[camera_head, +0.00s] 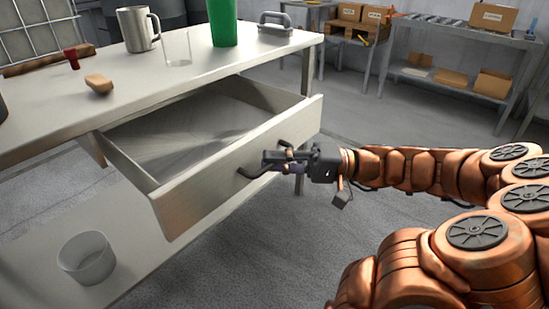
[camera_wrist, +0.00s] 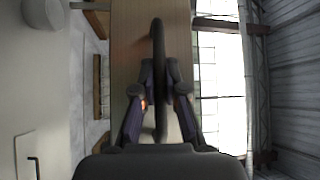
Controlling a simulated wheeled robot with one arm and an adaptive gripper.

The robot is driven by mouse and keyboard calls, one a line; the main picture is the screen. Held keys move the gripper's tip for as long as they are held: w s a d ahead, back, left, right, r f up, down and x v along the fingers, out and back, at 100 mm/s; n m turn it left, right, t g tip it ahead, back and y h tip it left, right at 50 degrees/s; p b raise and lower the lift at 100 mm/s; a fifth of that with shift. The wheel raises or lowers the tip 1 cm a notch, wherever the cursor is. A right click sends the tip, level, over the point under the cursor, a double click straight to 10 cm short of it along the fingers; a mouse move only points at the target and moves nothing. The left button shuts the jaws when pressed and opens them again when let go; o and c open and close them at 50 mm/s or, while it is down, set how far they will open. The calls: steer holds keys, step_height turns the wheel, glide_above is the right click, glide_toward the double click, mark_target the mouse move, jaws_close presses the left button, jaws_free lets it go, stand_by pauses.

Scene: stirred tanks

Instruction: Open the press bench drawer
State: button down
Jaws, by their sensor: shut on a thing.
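The press bench drawer (camera_head: 236,170) is pulled well out from under the bench top, and its empty-looking inside shows. Its dark bar handle (camera_head: 250,172) is fixed to the front panel. My gripper (camera_head: 284,161) is shut on the handle, with my copper arm reaching in from the right. In the wrist view the dark handle (camera_wrist: 157,40) runs between the two fingers of my gripper (camera_wrist: 160,95), in front of the drawer's panel (camera_wrist: 130,50).
Floor before the drawer is clear.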

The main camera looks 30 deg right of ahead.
steer(key=c, duration=1.2)
jaws_free()
steer(key=v, duration=1.2)
steer(key=shift+a+r, duration=0.1)
